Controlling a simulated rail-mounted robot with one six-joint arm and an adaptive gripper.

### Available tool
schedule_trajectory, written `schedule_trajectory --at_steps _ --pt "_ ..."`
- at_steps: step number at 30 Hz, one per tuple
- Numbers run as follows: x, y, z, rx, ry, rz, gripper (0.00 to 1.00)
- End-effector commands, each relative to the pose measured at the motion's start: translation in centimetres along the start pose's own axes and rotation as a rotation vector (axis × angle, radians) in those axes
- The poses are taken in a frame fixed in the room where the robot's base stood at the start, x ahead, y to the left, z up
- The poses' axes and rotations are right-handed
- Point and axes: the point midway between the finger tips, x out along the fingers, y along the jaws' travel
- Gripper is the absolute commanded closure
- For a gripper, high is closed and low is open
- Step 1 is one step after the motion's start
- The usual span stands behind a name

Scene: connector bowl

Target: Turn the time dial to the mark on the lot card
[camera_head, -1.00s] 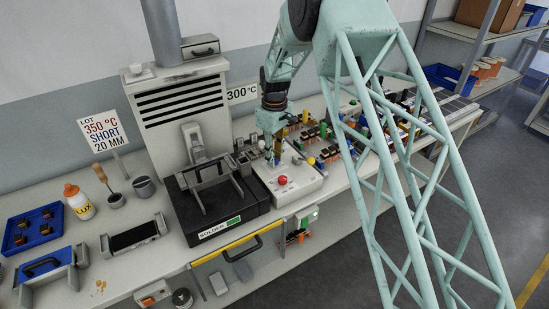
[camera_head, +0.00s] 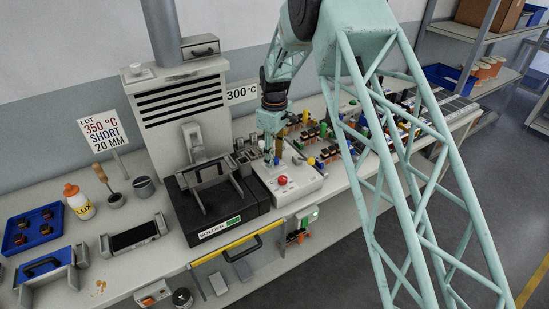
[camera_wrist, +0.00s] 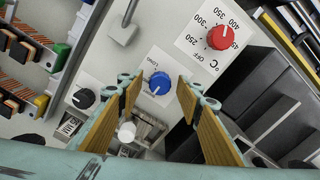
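The blue dial (camera_wrist: 159,84) sits on a pale control panel in the wrist view. A white mark on it points toward the lower left of that picture; the lettering around it is too small to read surely. My gripper (camera_wrist: 159,88) is open, with one finger on each side of the blue dial and a visible gap to it in the picture. In the head view my gripper (camera_head: 272,158) points down over the control box (camera_head: 300,184) and largely covers the dial. The lot card (camera_head: 103,136) at the left reads 350 °C, SHORT, 20 MM.
A red temperature dial (camera_wrist: 221,37) and a black knob (camera_wrist: 83,98) sit close to the blue dial. The red dial also shows in the head view (camera_head: 282,180). The black solder unit (camera_head: 215,205) stands left of the box. Coloured connectors (camera_head: 325,130) crowd the bench behind.

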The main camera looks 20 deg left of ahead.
Motion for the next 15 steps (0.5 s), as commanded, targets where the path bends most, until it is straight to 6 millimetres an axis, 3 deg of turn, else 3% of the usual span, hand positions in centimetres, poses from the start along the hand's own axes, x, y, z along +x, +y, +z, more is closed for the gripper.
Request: schedule_trajectory --at_steps 15 --pt "-0.82 0.02 -0.02 0.001 0.001 0.0 0.67"
